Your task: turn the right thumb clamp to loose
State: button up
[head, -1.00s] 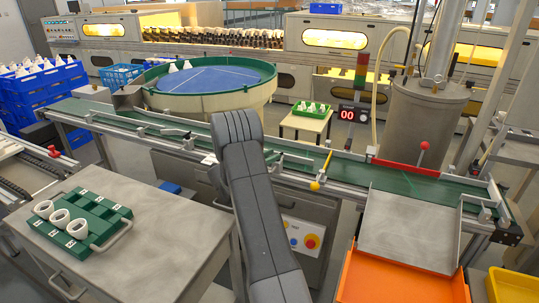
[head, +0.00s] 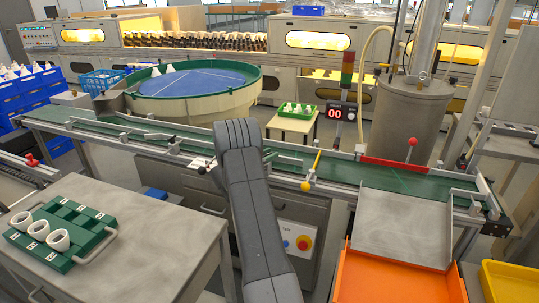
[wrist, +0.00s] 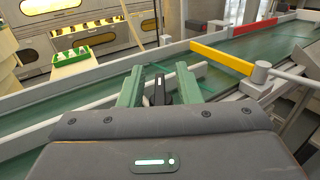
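In the wrist view my gripper (wrist: 159,88) has its two green fingers apart, over the conveyor's near guide rail. A small dark upright lever with a pale mark (wrist: 160,90) stands between the fingers. It looks like a thumb clamp; I cannot tell whether either finger touches it. In the head view my gripper is hidden behind my grey arm. Another dark lever with a white end (head: 204,165) shows left of the arm. I cannot read either clamp's setting.
The green conveyor belt (head: 385,178) runs across the view. A yellow gate arm (wrist: 222,58) crosses the belt to the right of my gripper, with a grey post (wrist: 260,76) at its end. A steel table (head: 165,240) with a green bulb tray (head: 85,214) stands at left.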

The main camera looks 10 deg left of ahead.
jog(key=shift+w+d, duration=0.2)
jog(key=shift+w, duration=0.05)
grip_shut()
